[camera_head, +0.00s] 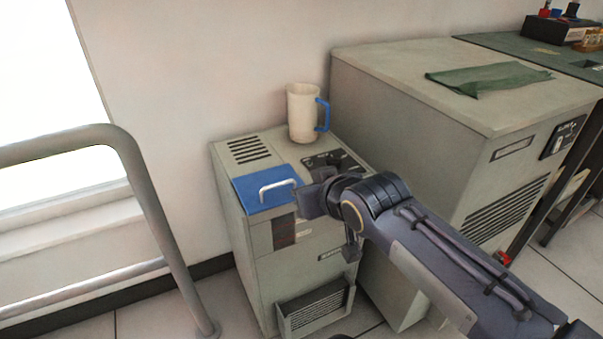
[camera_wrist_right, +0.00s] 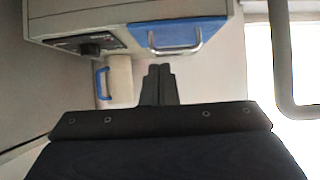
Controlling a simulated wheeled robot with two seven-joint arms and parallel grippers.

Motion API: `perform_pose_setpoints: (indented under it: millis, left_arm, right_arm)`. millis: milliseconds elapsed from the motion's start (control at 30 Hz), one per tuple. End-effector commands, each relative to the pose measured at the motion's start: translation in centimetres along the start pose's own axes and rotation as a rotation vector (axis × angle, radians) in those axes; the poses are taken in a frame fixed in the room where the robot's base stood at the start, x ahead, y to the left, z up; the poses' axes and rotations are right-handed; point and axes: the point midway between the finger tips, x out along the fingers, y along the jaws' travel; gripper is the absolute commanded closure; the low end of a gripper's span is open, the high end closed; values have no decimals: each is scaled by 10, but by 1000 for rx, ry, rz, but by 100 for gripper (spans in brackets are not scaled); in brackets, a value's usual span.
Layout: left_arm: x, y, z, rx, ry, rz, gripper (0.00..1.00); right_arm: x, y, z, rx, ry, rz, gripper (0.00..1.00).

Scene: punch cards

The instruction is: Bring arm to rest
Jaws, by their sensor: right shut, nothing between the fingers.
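My right arm comes in from the right in the head view, and its gripper (camera_head: 312,198) is in front of the small grey machine (camera_head: 262,240). In the right wrist view the two dark fingers (camera_wrist_right: 159,78) are together and hold nothing. They point towards the machine and appear apart from the silver handle (camera_head: 278,186) of its blue lid (camera_head: 252,193). The lid lies closed on the machine's top. The lid also shows in the right wrist view (camera_wrist_right: 188,38), which looks upside down. My left gripper is not in view.
A cream mug (camera_head: 302,112) with a blue handle stands upright on the machine's top at the back. A larger grey cabinet (camera_head: 430,110) with a green cloth (camera_head: 490,77) stands to the right. A grey metal rail (camera_head: 150,205) stands at left, with bare floor beside it.

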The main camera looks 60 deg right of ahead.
Motion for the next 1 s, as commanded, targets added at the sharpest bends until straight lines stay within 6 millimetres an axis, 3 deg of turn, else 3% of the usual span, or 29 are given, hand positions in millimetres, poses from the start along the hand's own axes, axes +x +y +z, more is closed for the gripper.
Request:
perform_pose_setpoints:
  millis: [333,433,667,800,1000]
  left_arm:
    - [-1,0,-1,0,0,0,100]
    - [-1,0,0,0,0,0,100]
    - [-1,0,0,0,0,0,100]
    - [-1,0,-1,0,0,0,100]
    - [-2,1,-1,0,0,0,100]
  right_arm:
    - [-4,-1,4,0,-1,-2,100]
    - [-1,-13,11,0,-29,-37,100]
    - [0,-98,66,-15,-259,-287,100]
    - [-14,-143,104,-39,-412,-431,100]
    - [-47,-188,151,-88,-613,-602,100]
